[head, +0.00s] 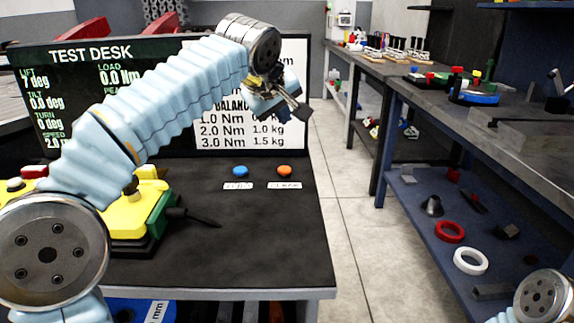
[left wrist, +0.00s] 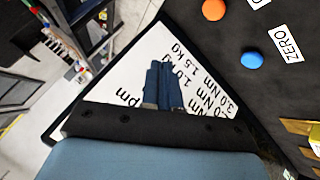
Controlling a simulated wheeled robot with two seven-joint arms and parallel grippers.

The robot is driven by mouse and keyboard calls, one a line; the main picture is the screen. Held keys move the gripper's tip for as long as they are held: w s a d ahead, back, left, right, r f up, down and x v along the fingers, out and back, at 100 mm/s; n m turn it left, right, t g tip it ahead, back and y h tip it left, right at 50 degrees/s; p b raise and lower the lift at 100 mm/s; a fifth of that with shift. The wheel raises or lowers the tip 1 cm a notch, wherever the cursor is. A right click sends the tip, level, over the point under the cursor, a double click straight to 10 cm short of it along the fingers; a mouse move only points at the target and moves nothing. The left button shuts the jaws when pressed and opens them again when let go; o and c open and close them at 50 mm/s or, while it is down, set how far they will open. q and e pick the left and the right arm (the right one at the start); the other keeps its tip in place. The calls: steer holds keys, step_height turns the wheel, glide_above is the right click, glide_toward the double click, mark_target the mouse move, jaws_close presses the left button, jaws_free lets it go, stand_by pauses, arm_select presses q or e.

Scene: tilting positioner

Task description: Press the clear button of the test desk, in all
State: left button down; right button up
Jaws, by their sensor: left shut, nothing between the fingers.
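The test desk (head: 255,235) has a dark top with two buttons near the display. The orange button (head: 284,171) sits at the right, above a small white label that looks like CLEAR (head: 285,185). The blue button (head: 240,171) sits to its left. My left gripper (head: 297,108) is shut and empty, in front of the balance chart and above the orange button, apart from it. In the left wrist view its shut fingers (left wrist: 165,82) point at the chart; the orange button (left wrist: 213,9) and the blue button (left wrist: 252,60), labelled ZERO, lie to the right. My right gripper is out of view.
The display (head: 75,75) with readouts and the white chart (head: 250,135) stand behind the buttons. A yellow and green device (head: 140,215) sits at the desk's left. Floor separates the desk from a blue bench (head: 450,120) with parts. The desk's front right is clear.

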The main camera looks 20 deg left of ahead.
arm_select(q)
steer(key=shift+f, duration=0.1)
glide_above(282, 170)
step_height(282, 170, down, 4)
steer(key=shift+s+f+b, duration=0.1)
steer(key=shift+b, duration=0.35)
step_height(282, 170, down, 3)
steer(key=b, duration=0.3)
steer(key=shift+f, duration=0.2)
steer(key=shift+f+b, duration=0.55)
steer(key=shift+f, duration=0.1)
stand_by(0.9)
steer(key=shift+f+b, duration=0.3)
